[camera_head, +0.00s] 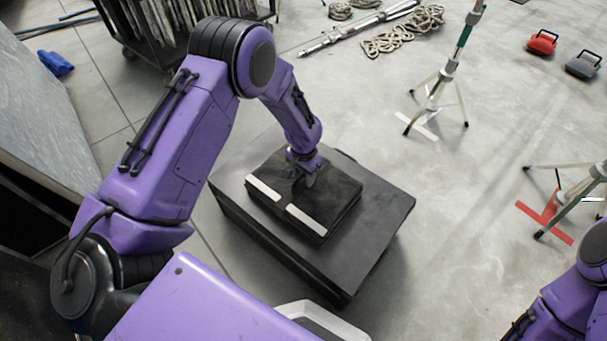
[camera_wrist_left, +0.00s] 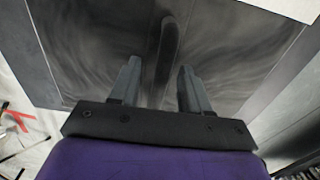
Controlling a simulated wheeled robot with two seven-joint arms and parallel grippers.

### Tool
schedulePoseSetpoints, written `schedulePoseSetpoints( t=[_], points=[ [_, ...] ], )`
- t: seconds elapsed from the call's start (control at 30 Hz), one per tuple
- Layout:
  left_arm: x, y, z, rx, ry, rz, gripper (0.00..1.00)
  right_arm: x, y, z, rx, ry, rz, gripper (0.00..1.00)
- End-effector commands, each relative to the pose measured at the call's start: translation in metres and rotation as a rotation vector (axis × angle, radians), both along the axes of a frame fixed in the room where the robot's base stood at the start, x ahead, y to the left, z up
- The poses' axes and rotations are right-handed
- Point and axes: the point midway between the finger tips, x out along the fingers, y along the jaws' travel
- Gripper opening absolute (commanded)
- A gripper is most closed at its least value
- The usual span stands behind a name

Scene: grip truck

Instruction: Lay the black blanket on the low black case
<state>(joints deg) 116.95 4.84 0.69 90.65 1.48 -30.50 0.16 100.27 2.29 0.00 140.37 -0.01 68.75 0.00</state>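The black blanket (camera_head: 338,198) is a folded, flat square pad with two white strips on its near left edge. It lies on top of the low black case (camera_head: 383,222), with bare case top around it. My left gripper (camera_head: 309,181) points down at the middle of the blanket, at or just above its surface. In the left wrist view, the two fingers (camera_wrist_left: 158,78) are apart, with a raised dark ridge of the blanket (camera_wrist_left: 215,45) beyond and between them. I cannot tell whether they touch it. My right gripper is out of view; only part of that arm shows.
A black cart (camera_head: 150,45) stands at the back left. Tripod stands (camera_head: 445,78) are at the right, with coiled rope (camera_head: 405,30) behind. Red (camera_head: 542,42) and grey (camera_head: 583,65) weights lie far right. Floor right of the case is clear.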

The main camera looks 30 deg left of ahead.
Motion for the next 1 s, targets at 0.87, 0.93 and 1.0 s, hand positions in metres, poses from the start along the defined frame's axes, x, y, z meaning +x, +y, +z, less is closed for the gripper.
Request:
schedulePoseSetpoints(
  t=[0.87,0.93,1.0],
  points=[
    [0.000,0.000,0.122,0.000,0.000,0.000,0.47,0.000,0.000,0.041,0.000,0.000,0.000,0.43],
    [0.000,0.000,0.123,0.000,0.000,0.001,0.47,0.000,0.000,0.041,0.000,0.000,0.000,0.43],
    [0.000,0.000,0.123,0.000,0.000,0.001,0.47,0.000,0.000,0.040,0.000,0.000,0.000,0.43]
  ],
)
